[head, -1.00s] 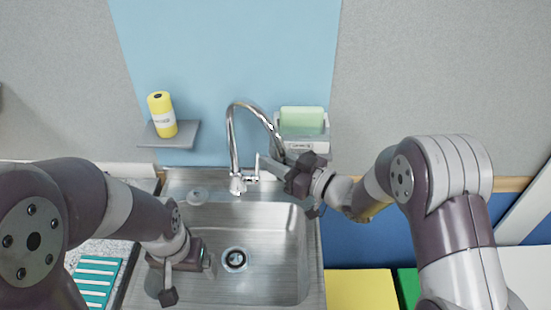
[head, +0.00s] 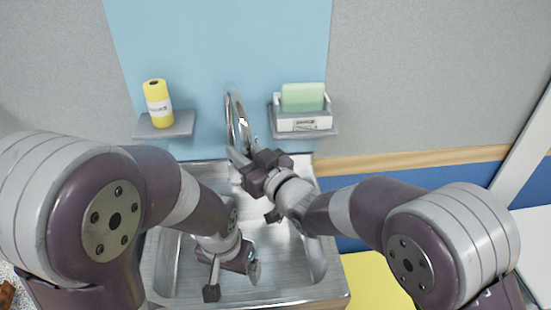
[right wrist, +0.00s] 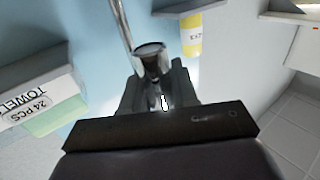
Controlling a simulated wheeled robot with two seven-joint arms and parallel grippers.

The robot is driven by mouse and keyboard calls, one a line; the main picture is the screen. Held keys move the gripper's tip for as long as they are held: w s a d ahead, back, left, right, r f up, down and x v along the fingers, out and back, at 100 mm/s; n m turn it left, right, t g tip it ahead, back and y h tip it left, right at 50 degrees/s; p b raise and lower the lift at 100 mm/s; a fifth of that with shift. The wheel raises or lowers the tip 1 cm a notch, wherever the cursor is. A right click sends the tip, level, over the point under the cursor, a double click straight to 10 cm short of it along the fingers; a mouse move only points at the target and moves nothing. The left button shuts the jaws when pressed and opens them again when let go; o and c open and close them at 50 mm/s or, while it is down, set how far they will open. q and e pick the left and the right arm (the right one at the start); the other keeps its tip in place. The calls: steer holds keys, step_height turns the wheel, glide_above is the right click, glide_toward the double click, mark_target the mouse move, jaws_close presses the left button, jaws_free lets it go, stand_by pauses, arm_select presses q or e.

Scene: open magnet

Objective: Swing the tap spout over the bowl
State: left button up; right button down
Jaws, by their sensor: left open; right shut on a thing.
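The chrome tap spout (head: 231,110) stands at the back of the metal sink, in front of the blue wall panel. It arches forward, and its end is hidden behind my right gripper (head: 242,163). In the right wrist view the shiny spout end (right wrist: 151,60) sits between the fingers of my right gripper (right wrist: 155,88), which is shut on it. The bowl is the steel sink basin (head: 180,272), and the spout lies over its back part. My left gripper (head: 232,281) is open and empty above the basin; it hides the drain.
A shelf (head: 180,126) with a yellow bottle (head: 157,103) is left of the tap. A towel box (head: 303,120) on another shelf is close on the right. A yellow panel (head: 378,282) is right of the sink. My arms cover much of the near area.

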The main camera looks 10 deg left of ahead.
steer(key=shift+s+a+b, duration=0.4)
steer(key=shift+a+b, duration=0.05)
steer(key=shift+a, duration=0.35)
steer(key=shift+s+a+b, duration=0.35)
steer(key=shift+a+b, duration=0.1)
steer(key=shift+a, duration=0.35)
steer(key=shift+r, duration=0.1)
steer(key=c, duration=1.2)
jaws_free()
steer(key=shift+w, duration=0.1)
steer(key=b+v, duration=0.2)
steer(key=v, duration=1)
steer(key=shift+s+d, duration=0.2)
steer(key=shift+d, duration=0.1)
